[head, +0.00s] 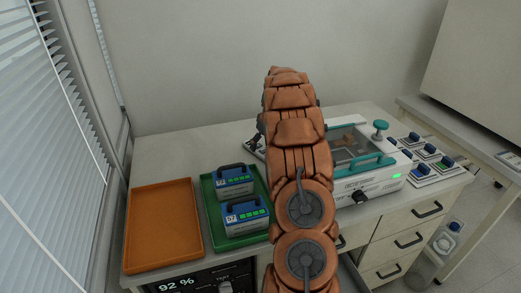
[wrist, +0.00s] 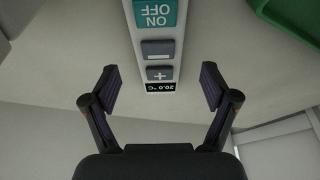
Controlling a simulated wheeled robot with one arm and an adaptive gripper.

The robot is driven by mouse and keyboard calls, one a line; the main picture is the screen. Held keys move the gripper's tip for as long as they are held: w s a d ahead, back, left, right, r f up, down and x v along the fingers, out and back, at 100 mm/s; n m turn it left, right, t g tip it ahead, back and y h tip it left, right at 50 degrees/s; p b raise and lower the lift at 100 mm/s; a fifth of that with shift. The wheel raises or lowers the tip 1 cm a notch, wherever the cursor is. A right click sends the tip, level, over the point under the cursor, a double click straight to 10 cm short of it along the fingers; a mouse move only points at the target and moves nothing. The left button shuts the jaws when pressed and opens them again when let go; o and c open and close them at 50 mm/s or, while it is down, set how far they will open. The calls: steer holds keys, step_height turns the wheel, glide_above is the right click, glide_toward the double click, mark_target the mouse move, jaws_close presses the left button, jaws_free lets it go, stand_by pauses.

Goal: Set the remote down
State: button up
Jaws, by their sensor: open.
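The remote (wrist: 158,45) is a pale bar with a teal ON/OFF button, two grey buttons and a small display reading 20.0 °C. In the wrist view it appears to lie on the pale worktop (wrist: 75,45). My gripper (wrist: 161,87) is open, with its fingers apart on either side of the remote's display end. Clear gaps show between each finger and the remote. In the head view my arm hides most of this area, and I cannot make out the remote for certain.
A green tray (head: 212,221) holds two blue-and-grey boxes (head: 245,214), left of my arm. An empty orange tray (head: 162,225) is at the far left. A white machine with a teal-framed lid (head: 368,185) stands right of my arm, and several small devices (head: 427,151) are beyond it.

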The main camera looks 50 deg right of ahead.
mark_target(261, 149)
steer(key=shift+p+x, duration=0.5)
steer(key=shift+x, duration=1.1)
steer(key=shift+d, duration=0.1)
steer(key=c, duration=1.4)
steer(key=shift+r+b, duration=1.6)
steer(key=shift+r, duration=3.5)
steer(key=shift+c, duration=0.2)
